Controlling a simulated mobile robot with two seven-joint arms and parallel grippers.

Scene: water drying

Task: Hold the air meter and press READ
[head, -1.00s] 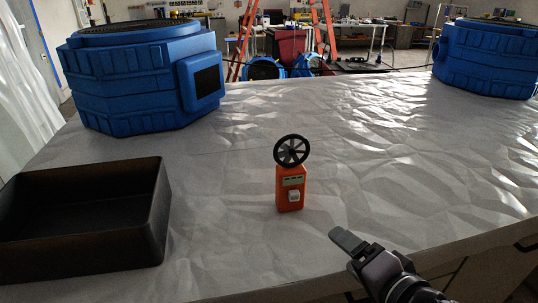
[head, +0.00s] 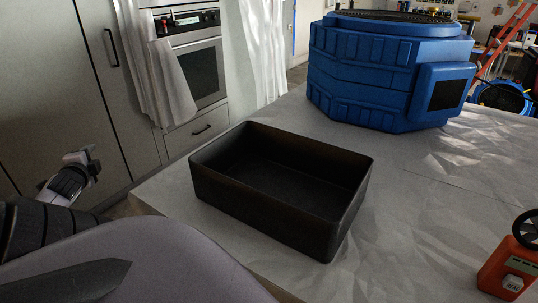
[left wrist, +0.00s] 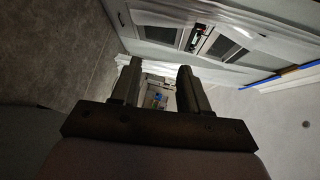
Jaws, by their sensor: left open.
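The orange air meter (head: 498,270) stands upright on the covered worktop at the lower right of the head view, cut off by the picture's edge. Its black fan wheel (head: 529,228) is partly in view on top. A white button (head: 513,284) is on its front; I cannot read its label. My left gripper (head: 88,160) is at the far left, off the worktop and far from the meter. In the left wrist view my left gripper (left wrist: 160,82) has its two fingers apart with nothing between them. My right gripper is outside both views.
An empty black tray (head: 280,190) lies on the worktop between my left gripper and the meter. A big blue machine (head: 385,75) stands behind. The worktop (head: 440,190) right of the tray is clear. Cabinets and an oven (head: 195,70) stand at left.

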